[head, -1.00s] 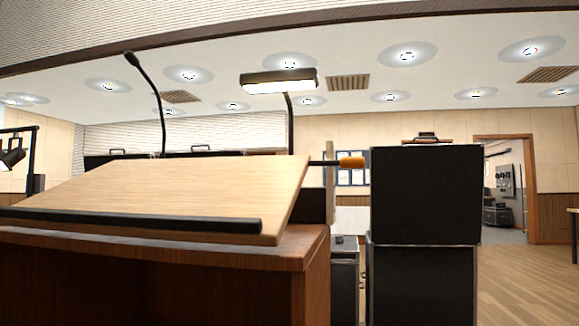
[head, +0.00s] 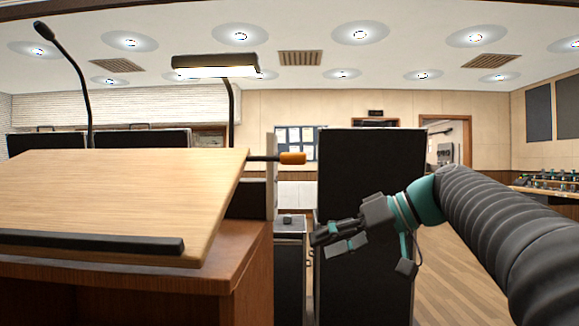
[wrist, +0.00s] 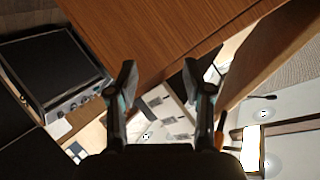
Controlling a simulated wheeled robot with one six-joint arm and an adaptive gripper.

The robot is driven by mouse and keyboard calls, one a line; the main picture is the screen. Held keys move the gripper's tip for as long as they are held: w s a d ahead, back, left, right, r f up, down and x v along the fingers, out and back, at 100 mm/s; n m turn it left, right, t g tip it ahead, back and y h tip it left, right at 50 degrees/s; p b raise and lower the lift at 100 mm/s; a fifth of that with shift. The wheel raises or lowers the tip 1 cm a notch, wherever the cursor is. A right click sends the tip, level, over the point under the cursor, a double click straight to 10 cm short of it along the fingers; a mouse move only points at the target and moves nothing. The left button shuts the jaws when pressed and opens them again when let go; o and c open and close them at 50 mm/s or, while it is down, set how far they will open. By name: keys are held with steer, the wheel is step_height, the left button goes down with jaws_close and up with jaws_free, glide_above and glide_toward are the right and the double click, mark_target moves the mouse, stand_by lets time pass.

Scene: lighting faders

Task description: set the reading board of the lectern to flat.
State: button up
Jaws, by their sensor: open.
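The lectern's reading board (head: 130,195) is a pale wooden slab, tilted, with its near edge low and its far edge raised. A black ledge (head: 90,243) runs along the near edge. A dark rod with an orange handle (head: 292,158) sticks out from the board's right side. The brown lectern body (head: 235,280) stands below. My gripper (head: 325,240) is open and empty, right of the lectern and lower than the handle, apart from both. In the wrist view, my gripper (wrist: 158,80) shows two spread fingers, with lectern wood (wrist: 150,35) beyond. An orange bit, likely the handle, shows by the right finger (wrist: 219,140).
A tall black case (head: 370,165) stands behind my gripper, with a lower case (head: 290,240) between it and the lectern. A gooseneck microphone (head: 75,70) and a lamp (head: 215,66) rise behind the board. Wooden floor (head: 445,285) is open at right.

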steer(key=w+d+r+n+g+y+p, duration=0.1)
steer(key=w+d+r+n+y, duration=0.2)
steer(key=r, duration=0.5)
steer(key=n+g+y+p, duration=0.1)
steer(key=n+g+y, duration=0.2)
steer(key=n, duration=0.4)
glide_toward(281, 159)
steer(key=a, duration=0.3)
steer(key=w+a, duration=0.1)
steer(key=a, duration=0.5)
steer(key=shift+w, duration=0.25)
jaws_close()
